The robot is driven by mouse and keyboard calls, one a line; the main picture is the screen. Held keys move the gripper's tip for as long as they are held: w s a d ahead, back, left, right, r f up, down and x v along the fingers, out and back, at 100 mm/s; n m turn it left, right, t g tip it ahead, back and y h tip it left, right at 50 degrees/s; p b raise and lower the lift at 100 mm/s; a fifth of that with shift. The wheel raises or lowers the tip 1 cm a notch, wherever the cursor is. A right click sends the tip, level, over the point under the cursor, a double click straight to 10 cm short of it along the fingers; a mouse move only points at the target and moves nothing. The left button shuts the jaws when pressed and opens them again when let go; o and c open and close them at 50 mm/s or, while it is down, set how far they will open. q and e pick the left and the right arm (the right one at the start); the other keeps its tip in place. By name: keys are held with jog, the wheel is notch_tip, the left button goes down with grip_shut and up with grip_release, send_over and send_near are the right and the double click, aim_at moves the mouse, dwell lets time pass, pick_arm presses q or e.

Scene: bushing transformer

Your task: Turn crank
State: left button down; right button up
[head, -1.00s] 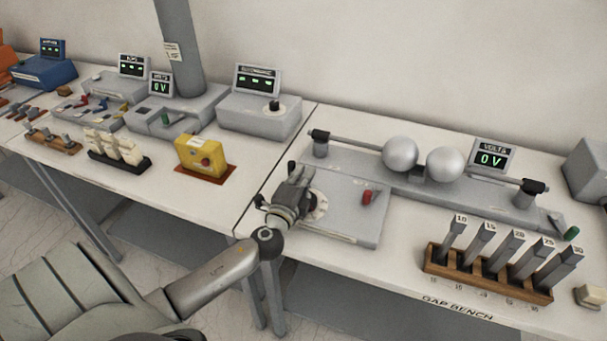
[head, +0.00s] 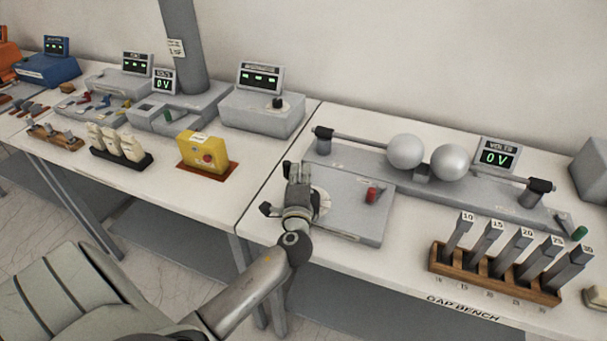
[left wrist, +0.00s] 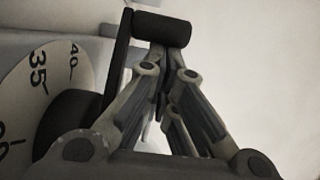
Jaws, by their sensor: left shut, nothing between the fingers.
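My left gripper (head: 299,169) is at the left side of the grey control box (head: 350,215) on the gap bench, pointing towards the back. Its fingers are shut and empty. In the left wrist view, the crank's dark cylindrical handle (left wrist: 162,28) lies across the picture just past the shut fingertips (left wrist: 163,62). Its dark crank arm (left wrist: 117,65) runs down on the left. I cannot tell whether the fingers touch the handle. The white numbered dial (left wrist: 45,85) shows 35 and 40; in the head view the gripper partly hides the dial (head: 324,201). My right gripper is out of view.
A red knob (head: 372,194) sits on the same box. A wooden rack (head: 490,273) of numbered pieces is to the right. A yellow box (head: 205,152) stands on the left table.

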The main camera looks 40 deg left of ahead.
pick_arm(q)
jog(key=shift+s+a+f+n+g+y+b, duration=0.1)
jog(key=shift+s+n+g+y+b, duration=0.15)
jog(key=shift+n+g+y, duration=0.3)
jog(key=shift+s+a+n+g+y+b, duration=0.1)
jog(key=shift+n+g+y+b, duration=0.3)
jog(key=shift+y, duration=0.25)
jog(key=shift+s+a, duration=0.1)
jog(key=shift+s, duration=0.15)
